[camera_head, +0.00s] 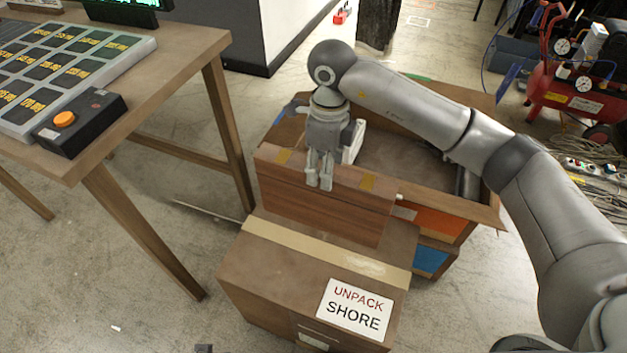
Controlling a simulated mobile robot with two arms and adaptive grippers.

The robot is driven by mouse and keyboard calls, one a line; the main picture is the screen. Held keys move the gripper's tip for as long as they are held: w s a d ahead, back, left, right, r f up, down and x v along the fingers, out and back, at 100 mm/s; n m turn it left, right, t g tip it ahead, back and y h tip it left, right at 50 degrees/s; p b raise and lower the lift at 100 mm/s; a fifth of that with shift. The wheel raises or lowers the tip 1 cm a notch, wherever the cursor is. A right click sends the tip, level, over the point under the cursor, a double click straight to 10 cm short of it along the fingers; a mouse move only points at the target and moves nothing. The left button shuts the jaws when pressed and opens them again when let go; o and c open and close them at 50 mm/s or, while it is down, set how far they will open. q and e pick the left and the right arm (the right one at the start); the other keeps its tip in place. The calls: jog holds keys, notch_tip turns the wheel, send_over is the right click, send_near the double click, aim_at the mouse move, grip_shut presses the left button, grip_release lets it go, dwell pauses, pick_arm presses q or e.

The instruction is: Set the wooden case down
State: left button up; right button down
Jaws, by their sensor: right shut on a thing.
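The wooden case (325,208) is reddish brown with yellowish patches along its top edge. It is upright between the open box behind and the closed box in front. My right gripper (319,182) points down and is shut on the case's top edge, near the middle. The case's lower edge overlaps the back of the closed cardboard box (262,274) in the picture; I cannot tell whether they touch. My left gripper is not in view.
The closed box bears an "UNPACK SHORE" label (354,309). The open box (448,201) stands behind the case, under my right arm. A wooden table (185,62) with a keypad panel (65,70) and an orange-buttoned box (80,122) is at left. A red compressor (575,90) is at far right.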

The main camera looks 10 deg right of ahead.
pick_arm(q)
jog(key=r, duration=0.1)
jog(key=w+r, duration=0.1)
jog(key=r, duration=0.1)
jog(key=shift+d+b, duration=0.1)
jog(key=shift+b, duration=0.3)
pick_arm(e)
notch_tip(320, 180, down, 7)
jog(key=w+a, duration=0.1)
jog(key=w, duration=0.2)
jog(key=shift+a, duration=0.4)
jog(key=shift+f, duration=0.1)
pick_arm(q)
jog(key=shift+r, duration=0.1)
pick_arm(e)
jog(key=c, duration=0.8)
grip_release()
jog(key=shift+s, duration=0.1)
jog(key=shift+o, duration=0.2)
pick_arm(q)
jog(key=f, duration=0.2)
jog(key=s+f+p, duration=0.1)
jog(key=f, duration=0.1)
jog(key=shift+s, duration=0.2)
pick_arm(e)
jog(key=r, duration=1.2)
jog(key=shift+w+d, duration=0.2)
